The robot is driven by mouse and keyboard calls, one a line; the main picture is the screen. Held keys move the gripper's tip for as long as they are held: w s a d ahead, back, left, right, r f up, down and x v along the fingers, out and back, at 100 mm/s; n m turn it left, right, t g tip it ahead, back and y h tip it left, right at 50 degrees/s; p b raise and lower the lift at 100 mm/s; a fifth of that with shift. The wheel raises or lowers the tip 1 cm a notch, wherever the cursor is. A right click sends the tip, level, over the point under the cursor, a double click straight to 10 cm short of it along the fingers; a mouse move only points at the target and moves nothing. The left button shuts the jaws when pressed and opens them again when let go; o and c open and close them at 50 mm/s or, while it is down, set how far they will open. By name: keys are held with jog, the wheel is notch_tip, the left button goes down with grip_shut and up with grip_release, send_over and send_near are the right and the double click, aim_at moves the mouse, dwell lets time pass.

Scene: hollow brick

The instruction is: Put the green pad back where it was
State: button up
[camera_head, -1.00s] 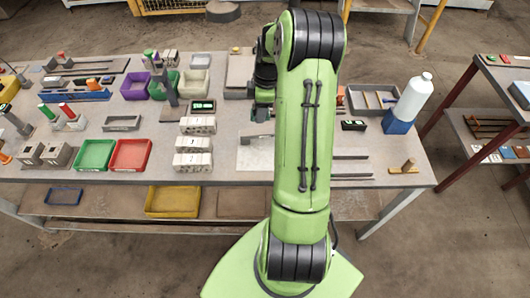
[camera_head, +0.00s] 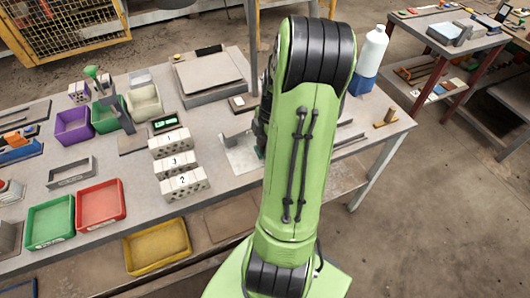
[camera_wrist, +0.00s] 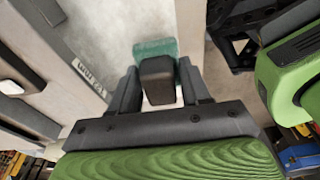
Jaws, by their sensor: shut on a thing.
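In the wrist view the green pad (camera_wrist: 155,47) is a teal-green piece at the far end of a dark brown block (camera_wrist: 158,80). My gripper (camera_wrist: 158,88) is shut on this block, one finger on each side, and the pad shows just beyond it. In the head view a small bit of the teal pad (camera_head: 262,153) shows beside my arm, over or on a pale plate (camera_head: 240,155) on the bench. My arm hides most of the gripper there. I cannot tell whether the pad touches the surface.
Numbered pale hollow bricks (camera_head: 179,162) stand left of the pale plate, with a small display (camera_head: 164,123) behind them. A large grey tray-like plate (camera_head: 210,75) lies farther back. Red (camera_head: 100,204) and green (camera_head: 50,222) bins sit front left. A white bottle (camera_head: 372,48) stands right.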

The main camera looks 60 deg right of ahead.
jog(key=shift+f+b, duration=0.35)
jog(key=shift+f, duration=1.05)
jog(key=o, duration=1)
jog(key=r+p, duration=0.1)
jog(key=r, duration=0.3)
jog(key=d+r+p, duration=0.1)
jog(key=r, duration=0.3)
jog(key=s+r+p, duration=0.1)
jog(key=r, duration=0.3)
jog(key=shift+d+r, duration=0.15)
jog(key=shift+d, duration=0.2)
jog(key=w+a+r+m+t+h, duration=0.1)
jog(key=w+a+r+m, duration=0.2)
jog(key=a, duration=0.5)
jog(key=a+r+m+h, duration=0.1)
jog(key=a+r+m, duration=0.1)
jog(key=a+r, duration=0.5)
jog(key=s+a+m+t, duration=0.1)
jog(key=s+a+m, duration=0.1)
jog(key=a, duration=0.2)
jog(key=s+a+m+t, duration=0.1)
jog(key=s+a+m, duration=0.1)
jog(key=s+a, duration=0.1)
jog(key=s+a+m+t, duration=0.1)
jog(key=s+a+m, duration=0.1)
jog(key=a, duration=0.4)
jog(key=shift+s+a+r+m+t+y, duration=0.1)
jog(key=shift+s+r+m+t+y, duration=0.1)
jog(key=shift+m+t+y, duration=0.15)
